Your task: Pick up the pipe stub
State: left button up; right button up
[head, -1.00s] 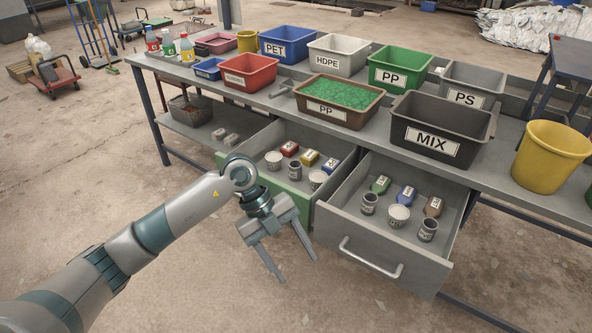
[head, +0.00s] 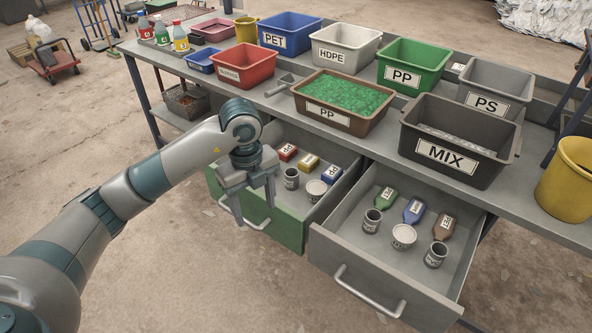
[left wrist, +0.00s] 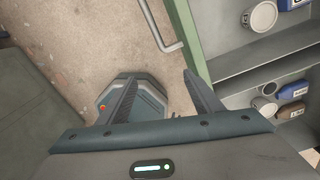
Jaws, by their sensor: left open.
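Small dark grey cylinders stand in the two open drawers: one in the green drawer (head: 291,179) and two in the grey drawer (head: 372,221) (head: 436,255). I cannot tell which of them is the pipe stub. My left gripper (head: 254,212) is open and empty, pointing down in front of the green drawer's left part, and hides some of that drawer. In the left wrist view, bare floor, a drawer handle (left wrist: 166,38) and part of my base show around the open fingers (left wrist: 158,77). My right gripper is out of view.
The green drawer (head: 290,232) also holds a white tub (head: 316,191) and red, yellow and blue blocks. The grey drawer (head: 345,254) holds another tub (head: 403,236) and several bottles. Labelled bins, including MIX (head: 452,153), stand on the bench above. The floor in front is clear.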

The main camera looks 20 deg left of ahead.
aim_at(291, 174)
jog(key=i, duration=0.9)
